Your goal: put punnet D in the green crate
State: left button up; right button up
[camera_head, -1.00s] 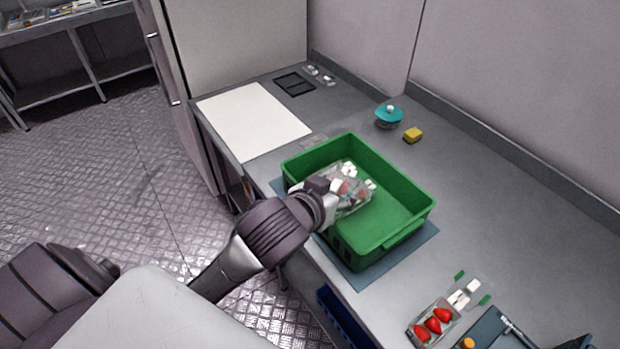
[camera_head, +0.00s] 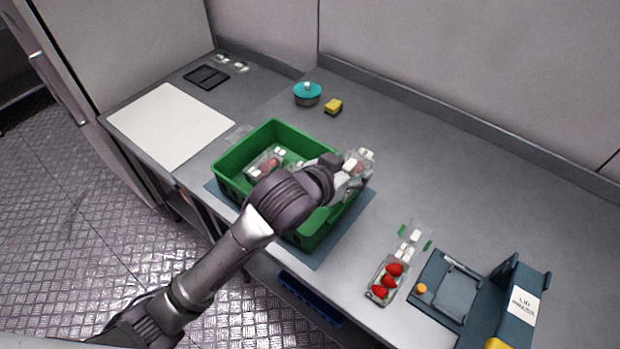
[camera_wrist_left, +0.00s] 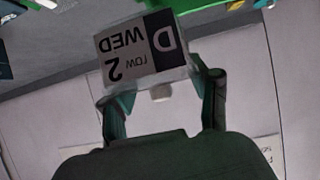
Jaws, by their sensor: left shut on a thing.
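My left gripper (camera_head: 345,168) is shut on a clear punnet, punnet D (camera_head: 362,160), with white and some red showing. In the left wrist view its label (camera_wrist_left: 142,50) reads D, WED, row 2, upside down, between the two fingers. The green crate (camera_head: 298,137) stands on a blue-grey mat (camera_head: 350,228). The held punnet shows at the crate's right end; its height above the rim is hard to tell. Another clear punnet (camera_head: 262,166) lies inside the crate at its left. My left arm hides part of the crate. My right gripper is not in view.
A punnet of red berries (camera_head: 386,284) lies right of the mat, near a blue press station (camera_head: 448,290). A teal lidded pot (camera_head: 307,93) and a yellow sponge (camera_head: 333,107) stand behind. A white board (camera_head: 170,125) lies left.

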pick_arm(q)
jog(key=w+a+f+p, duration=0.2)
jog(key=w+a+f, duration=0.1)
jog(key=a+f, duration=0.3)
notch_tip(320, 180, down, 2)
jog(key=shift+w, duration=0.15)
jog(key=shift+a+f, duration=0.1)
jog(key=shift+f, duration=0.5)
jog(key=o, duration=1.2)
